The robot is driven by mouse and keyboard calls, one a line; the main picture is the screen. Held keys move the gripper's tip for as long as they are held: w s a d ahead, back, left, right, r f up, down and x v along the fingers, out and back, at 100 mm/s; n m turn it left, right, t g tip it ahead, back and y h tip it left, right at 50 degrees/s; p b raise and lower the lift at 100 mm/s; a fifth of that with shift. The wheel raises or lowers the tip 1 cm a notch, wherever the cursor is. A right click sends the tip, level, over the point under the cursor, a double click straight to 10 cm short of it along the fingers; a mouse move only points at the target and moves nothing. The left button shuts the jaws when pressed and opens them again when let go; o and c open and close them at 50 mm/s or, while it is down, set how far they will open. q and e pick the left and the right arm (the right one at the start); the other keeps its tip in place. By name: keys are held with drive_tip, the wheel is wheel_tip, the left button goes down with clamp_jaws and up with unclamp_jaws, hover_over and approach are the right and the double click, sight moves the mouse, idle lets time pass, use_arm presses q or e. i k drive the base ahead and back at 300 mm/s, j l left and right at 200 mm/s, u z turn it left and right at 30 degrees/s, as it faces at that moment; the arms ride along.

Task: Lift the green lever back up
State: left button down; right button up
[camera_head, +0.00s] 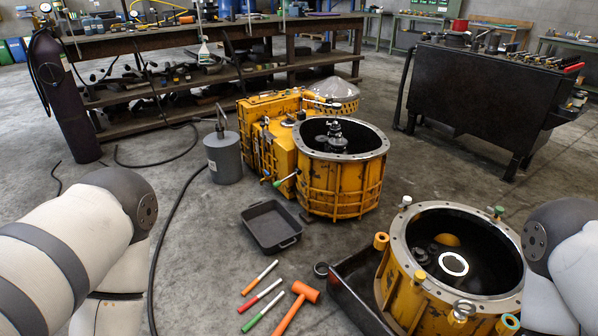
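The green-tipped lever (279,183) sticks out from the front left side of the yellow transmission housing (342,187) in the middle of the view. It slopes down to the left from its pivot, so its green end is the low end. Nothing touches it. My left arm comes in at the left and my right arm at the right edge. Both grippers are outside the picture, so I cannot see their fingers.
A black tray (271,227) lies on the floor below the lever. A grey canister (223,157) stands left of the housing. An orange hammer (304,292) and coloured sticks lie in front. A second yellow housing (403,286) stands at front right. A dark hose crosses the floor at left.

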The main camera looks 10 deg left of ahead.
sight(298, 171)
drive_tip(key=i+j+z, duration=0.1)
drive_tip(key=i+j, duration=0.15)
drive_tip(key=i+j+z, duration=0.15)
drive_tip(key=j, duration=0.3)
drive_tip(key=i+j+z, duration=0.1)
drive_tip(key=i+j, duration=0.2)
drive_tip(key=i+j+z, duration=0.1)
drive_tip(key=j, duration=0.3)
drive_tip(key=i+j+z, duration=0.1)
drive_tip(key=j, duration=0.3)
drive_tip(key=i+j, duration=0.1)
drive_tip(key=j, duration=0.3)
drive_tip(key=i+j+z, duration=0.1)
drive_tip(key=j, duration=0.25)
drive_tip(key=i+j+z, duration=0.25)
drive_tip(key=j, duration=0.45)
drive_tip(key=i+j+z, duration=0.2)
drive_tip(key=i+j, duration=0.15)
drive_tip(key=i, duration=0.15)
drive_tip(key=i+j+z, duration=0.2)
drive_tip(key=i+j, duration=0.25)
drive_tip(key=i, duration=0.05)
